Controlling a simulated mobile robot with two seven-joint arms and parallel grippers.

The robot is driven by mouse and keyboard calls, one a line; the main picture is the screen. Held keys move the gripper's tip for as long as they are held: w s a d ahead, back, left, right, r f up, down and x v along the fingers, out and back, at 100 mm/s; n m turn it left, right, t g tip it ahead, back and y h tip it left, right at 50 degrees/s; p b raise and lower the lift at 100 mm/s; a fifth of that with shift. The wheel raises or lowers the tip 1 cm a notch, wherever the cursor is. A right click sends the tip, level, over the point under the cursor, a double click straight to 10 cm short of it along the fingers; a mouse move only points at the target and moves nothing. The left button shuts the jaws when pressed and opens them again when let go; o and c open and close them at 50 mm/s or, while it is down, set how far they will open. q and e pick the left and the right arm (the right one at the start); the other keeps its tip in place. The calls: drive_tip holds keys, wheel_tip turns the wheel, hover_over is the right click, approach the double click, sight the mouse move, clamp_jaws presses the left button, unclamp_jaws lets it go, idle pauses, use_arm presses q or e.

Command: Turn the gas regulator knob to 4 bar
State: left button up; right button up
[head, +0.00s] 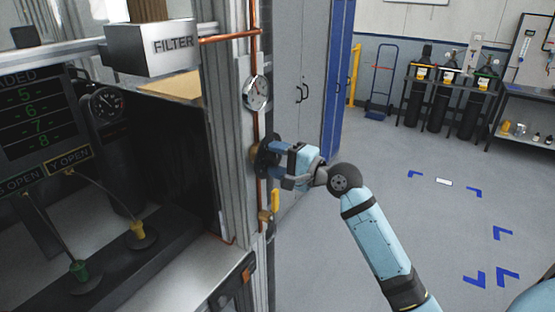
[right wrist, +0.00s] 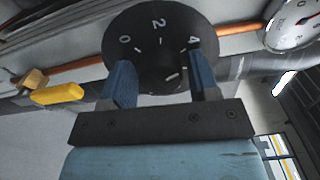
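The gas regulator knob is black and round, with white marks 0, 2 and 4 on its face in the right wrist view (right wrist: 158,22). In the head view it is a dark disc (head: 264,153) on the copper pipe, partly covered by my right gripper. My right gripper (head: 275,155) points left at it. In the right wrist view the two blue fingers (right wrist: 160,78) stand apart on either side of the knob's dark middle. Whether they press on it is unclear. The white pressure gauge (head: 257,93) is above the knob; its reading is too small to tell. My left gripper is out of view.
A yellow valve handle (head: 275,201) sits just below the knob; it also shows in the right wrist view (right wrist: 58,93). The filter box (head: 152,46) and dark machine opening are on the left. Gas cylinders (head: 418,95) stand at the back right.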

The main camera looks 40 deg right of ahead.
drive_tip(key=shift+o, duration=1)
drive_tip(key=shift+s+d, duration=0.15)
drive_tip(key=shift+s, duration=0.05)
drive_tip(key=b+v, duration=0.4)
drive_tip(key=v, duration=0.9)
drive_tip(key=shift+s, duration=0.2)
